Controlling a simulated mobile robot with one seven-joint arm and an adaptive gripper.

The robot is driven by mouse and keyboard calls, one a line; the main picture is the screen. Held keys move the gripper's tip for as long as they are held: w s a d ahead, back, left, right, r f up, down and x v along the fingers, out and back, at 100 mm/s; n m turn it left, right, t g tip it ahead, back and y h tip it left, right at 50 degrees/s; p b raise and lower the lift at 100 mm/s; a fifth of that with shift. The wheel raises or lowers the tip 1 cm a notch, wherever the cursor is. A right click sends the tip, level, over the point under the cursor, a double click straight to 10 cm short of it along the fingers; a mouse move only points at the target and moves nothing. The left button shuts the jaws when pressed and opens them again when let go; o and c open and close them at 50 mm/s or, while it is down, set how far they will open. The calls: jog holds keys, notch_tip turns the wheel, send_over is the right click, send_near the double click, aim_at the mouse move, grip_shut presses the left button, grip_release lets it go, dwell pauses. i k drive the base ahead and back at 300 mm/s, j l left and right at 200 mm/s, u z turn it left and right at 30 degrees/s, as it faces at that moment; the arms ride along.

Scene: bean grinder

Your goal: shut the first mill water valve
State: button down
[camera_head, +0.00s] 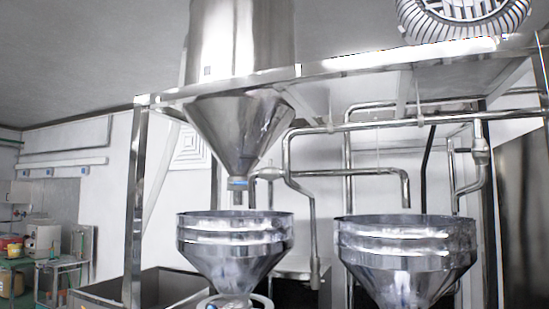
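Two steel funnel-shaped mill hoppers stand side by side, the left one (235,250) and the right one (405,262). Thin steel pipes run behind and above them. A pipe fitting (269,174) sits behind the left hopper, above its rim. Another, thicker fitting (480,151) sits on the pipe above the right hopper. I cannot tell which fitting is the first mill's water valve, or whether it is open or shut. My gripper is not in view.
A large steel cone hopper (240,120) hangs above the left funnel, with a blue-marked outlet (238,184). A steel frame (135,200) surrounds the machine. A dark open bin (150,287) stands at lower left. A tall dark panel (525,220) closes the right side.

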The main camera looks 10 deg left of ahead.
aim_at(241, 156)
jog(key=i+j+u, duration=0.35)
jog(key=i+j, duration=0.25)
jog(key=i+u, duration=0.15)
jog(key=i, duration=0.6)
jog(key=i+j, duration=0.1)
jog(key=j, duration=0.25)
jog(key=i+j+z, duration=0.1)
jog(key=j, duration=0.2)
jog(key=i+j, duration=0.15)
jog(key=j, duration=0.2)
jog(key=i+j+z, duration=0.15)
jog(key=j, duration=0.2)
jog(key=k, duration=0.05)
